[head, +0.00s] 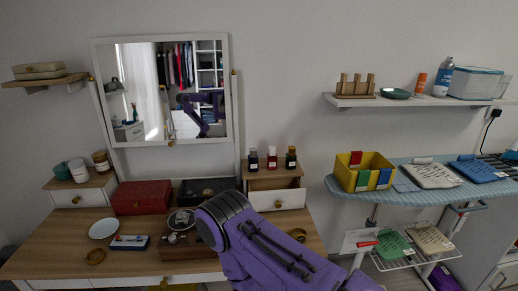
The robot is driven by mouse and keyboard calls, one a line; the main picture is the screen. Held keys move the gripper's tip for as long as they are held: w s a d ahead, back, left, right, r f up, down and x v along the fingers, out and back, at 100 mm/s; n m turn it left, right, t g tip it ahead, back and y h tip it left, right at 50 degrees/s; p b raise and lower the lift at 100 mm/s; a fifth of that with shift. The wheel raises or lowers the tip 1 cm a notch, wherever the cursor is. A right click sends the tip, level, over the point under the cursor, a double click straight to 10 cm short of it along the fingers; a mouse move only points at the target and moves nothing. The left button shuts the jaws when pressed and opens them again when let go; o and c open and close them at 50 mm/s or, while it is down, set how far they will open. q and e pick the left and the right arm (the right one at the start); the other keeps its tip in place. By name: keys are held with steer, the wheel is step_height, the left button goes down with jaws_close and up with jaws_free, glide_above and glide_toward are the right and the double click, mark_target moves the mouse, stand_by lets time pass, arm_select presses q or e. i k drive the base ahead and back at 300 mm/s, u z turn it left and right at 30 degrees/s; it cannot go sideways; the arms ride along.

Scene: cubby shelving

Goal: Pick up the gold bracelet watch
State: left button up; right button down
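A wooden watch box (178,252) sits at the middle of the vanity top, with a round dark-and-silver item (181,219) at its back and a small pale watch-like item (174,238) in it. Two gold-brown rings lie on the vanity, one at the left front (95,257) and one right of my arm (298,234). I cannot tell which of these is the gold bracelet watch. My purple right arm reaches in from the bottom and covers the box's right side. Its gripper fingers are hidden. My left gripper is out of view.
A white dish (103,228), a small blue-and-white box (130,242), a red box (142,197) and a black case (207,189) stand on the vanity (50,262). The mirror (165,90) is behind. The small drawer (277,200) under the bottles looks partly open. An ironing board (400,198) stands right.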

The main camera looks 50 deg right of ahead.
mark_target(301, 238)
steer(key=z, duration=1.95)
steer(key=k, duration=0.4)
steer(key=z, duration=1)
steer(key=i, duration=0.85)
steer(key=u, duration=0.5)
